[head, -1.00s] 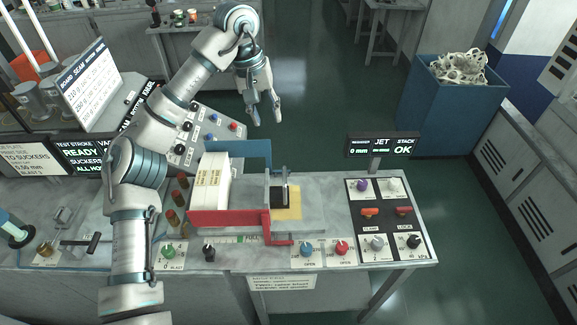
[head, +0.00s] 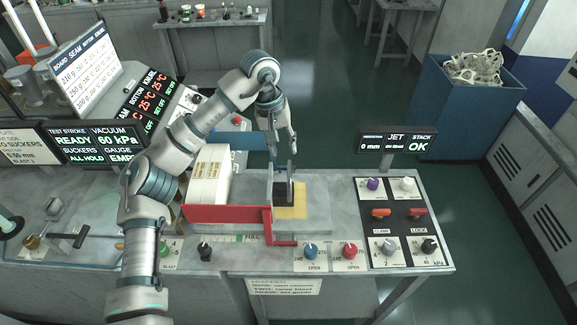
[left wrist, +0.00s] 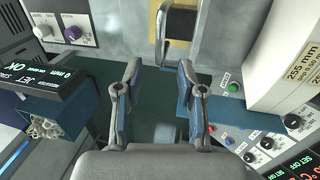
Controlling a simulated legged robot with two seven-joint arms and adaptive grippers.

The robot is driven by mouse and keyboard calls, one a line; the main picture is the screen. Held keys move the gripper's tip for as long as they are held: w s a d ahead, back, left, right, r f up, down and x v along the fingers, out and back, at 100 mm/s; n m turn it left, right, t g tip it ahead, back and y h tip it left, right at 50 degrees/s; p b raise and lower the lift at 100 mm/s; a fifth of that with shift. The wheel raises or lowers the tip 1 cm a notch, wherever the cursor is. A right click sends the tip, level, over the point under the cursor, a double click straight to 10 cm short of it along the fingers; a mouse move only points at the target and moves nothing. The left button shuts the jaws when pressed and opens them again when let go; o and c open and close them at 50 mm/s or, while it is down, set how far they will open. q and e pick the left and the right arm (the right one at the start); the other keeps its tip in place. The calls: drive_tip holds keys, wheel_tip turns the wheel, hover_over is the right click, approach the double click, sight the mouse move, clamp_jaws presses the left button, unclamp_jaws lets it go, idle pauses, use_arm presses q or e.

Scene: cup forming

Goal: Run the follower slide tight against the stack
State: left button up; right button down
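The stack (head: 210,174) is a block of white boards standing on the bench between a red rail (head: 228,213) and a blue rail (head: 240,140). It also shows at the right of the left wrist view (left wrist: 268,60). What looks like the follower slide (head: 283,193), a black block with grey upright plates, stands to the right of the stack, with a gap between them. It is at the top of the left wrist view (left wrist: 180,24). My left gripper (head: 283,150) is open and empty, just behind and above the slide, fingers apart in the wrist view (left wrist: 160,68). My right gripper is not in view.
A yellow patch (head: 298,207) lies beside the slide. A small display (head: 396,143) reading 0 mm and OK stands at the bench's back right, above a knob panel (head: 404,215). Blue and red knobs line the front edge. A blue bin (head: 470,105) stands beyond.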

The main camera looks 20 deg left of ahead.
sight(289, 169)
use_arm(q)
drive_tip(key=f, duration=0.4)
drive_tip(key=d+f, duration=0.1)
drive_tip(key=f, duration=0.1)
drive_tip(key=shift+w+f, duration=0.1)
drive_tip(key=shift+d+f, duration=0.2)
drive_tip(key=shift+f, duration=0.3)
clamp_jaws()
